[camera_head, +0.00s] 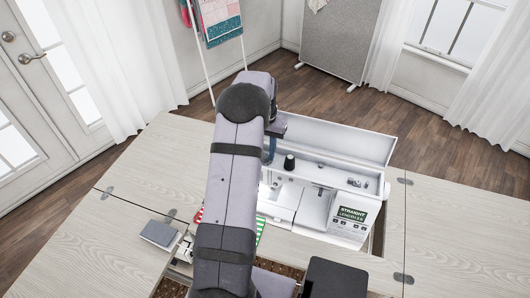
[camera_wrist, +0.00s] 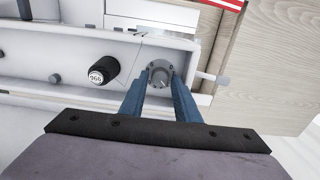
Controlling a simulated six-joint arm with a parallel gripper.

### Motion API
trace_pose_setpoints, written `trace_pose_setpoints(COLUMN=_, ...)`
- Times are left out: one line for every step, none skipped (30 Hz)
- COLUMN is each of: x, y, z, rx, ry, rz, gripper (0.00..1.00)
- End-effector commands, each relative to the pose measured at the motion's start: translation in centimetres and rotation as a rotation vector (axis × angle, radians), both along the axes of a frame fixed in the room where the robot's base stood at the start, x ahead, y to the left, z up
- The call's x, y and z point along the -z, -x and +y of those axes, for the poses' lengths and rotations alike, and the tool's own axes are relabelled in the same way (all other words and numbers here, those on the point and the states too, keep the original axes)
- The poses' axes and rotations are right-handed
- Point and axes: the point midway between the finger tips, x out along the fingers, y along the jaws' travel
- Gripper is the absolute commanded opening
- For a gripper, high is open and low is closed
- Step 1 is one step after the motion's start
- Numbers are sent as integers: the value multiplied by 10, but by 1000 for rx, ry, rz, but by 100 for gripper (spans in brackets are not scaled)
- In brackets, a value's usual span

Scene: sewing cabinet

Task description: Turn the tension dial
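A white sewing machine (camera_head: 312,205) with its top lid raised stands in the cabinet in the head view. A round grey dial (camera_wrist: 159,72) with a pale mark on its face sits in its top tray in the wrist view. My gripper (camera_wrist: 160,80) has its blue fingers parted, one on each side of the dial. I cannot tell whether the fingers touch it. In the head view my gripper (camera_head: 269,150) is over the left end of the tray, partly hidden by my arm, and the dial is hidden there.
A black thread spool (camera_wrist: 101,70) labelled 966 stands left of the dial. The tray's white walls run close around my fingers, and the raised lid (camera_head: 340,135) is behind. Red-striped fabric (camera_wrist: 222,3) and a grey book (camera_head: 160,233) lie on the table.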

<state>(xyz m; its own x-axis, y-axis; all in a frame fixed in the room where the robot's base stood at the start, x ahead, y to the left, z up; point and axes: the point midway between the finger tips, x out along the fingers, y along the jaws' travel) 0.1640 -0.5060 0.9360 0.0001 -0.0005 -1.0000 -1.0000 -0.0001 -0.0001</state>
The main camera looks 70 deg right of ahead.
Motion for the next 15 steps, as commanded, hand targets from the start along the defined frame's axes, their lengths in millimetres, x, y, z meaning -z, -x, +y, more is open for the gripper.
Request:
trace_pose_setpoints(x=-5, y=0, z=-1, rx=0, ry=3, rz=-1, gripper=29)
trace_pose_setpoints(x=-8, y=0, z=-1, rx=0, ry=4, rz=-1, gripper=29)
trace_pose_setpoints(x=-13, y=0, z=-1, rx=0, ry=5, rz=-1, gripper=29)
trace_pose_setpoints(x=-17, y=0, z=-1, rx=0, ry=4, rz=-1, gripper=29)
trace_pose_setpoints(x=-21, y=0, z=-1, rx=0, ry=6, rz=-1, gripper=29)
trace_pose_setpoints(x=-27, y=0, z=-1, rx=0, ry=5, rz=-1, gripper=29)
trace_pose_setpoints(x=-31, y=0, z=-1, rx=0, ry=6, rz=-1, gripper=29)
trace_pose_setpoints(x=-36, y=0, z=-1, rx=0, ry=6, rz=-1, gripper=29)
trace_pose_setpoints(x=-41, y=0, z=-1, rx=0, ry=6, rz=-1, gripper=29)
trace_pose_setpoints(x=-45, y=0, z=-1, rx=0, ry=5, rz=-1, gripper=29)
trace_pose_setpoints(x=-48, y=0, z=-1, rx=0, ry=4, rz=-1, gripper=29)
trace_pose_setpoints(x=-53, y=0, z=-1, rx=0, ry=6, rz=-1, gripper=29)
trace_pose_setpoints(x=-56, y=0, z=-1, rx=0, ry=5, rz=-1, gripper=29)
trace_pose_setpoints(x=-58, y=0, z=-1, rx=0, ry=5, rz=-1, gripper=29)
trace_pose_setpoints(x=-61, y=0, z=-1, rx=0, ry=4, rz=-1, gripper=29)
